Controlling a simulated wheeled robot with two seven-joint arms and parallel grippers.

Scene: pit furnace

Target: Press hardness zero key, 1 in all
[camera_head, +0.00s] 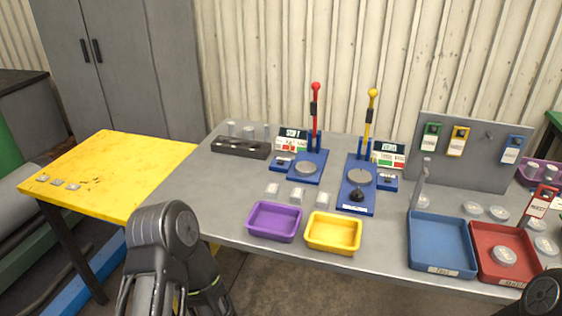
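Two blue bench testers stand at the middle of the grey table. The left tester (308,168) has a red-knobbed lever (315,110), a round plate and a small display panel (291,140). The right tester (359,183) has a yellow-knobbed lever (370,112), a round plate, a black knob and another display panel (388,154). A small blue unit sits beside each one. The keys and their labels are too small to read, so I cannot tell which is the hardness zero key.
Purple (274,222) and yellow (333,233) trays stand at the table's front, with small metal pieces behind them. Blue (441,243) and red (504,254) bins are at right, before a grey tag board (462,152). A yellow table (110,175) stands left.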

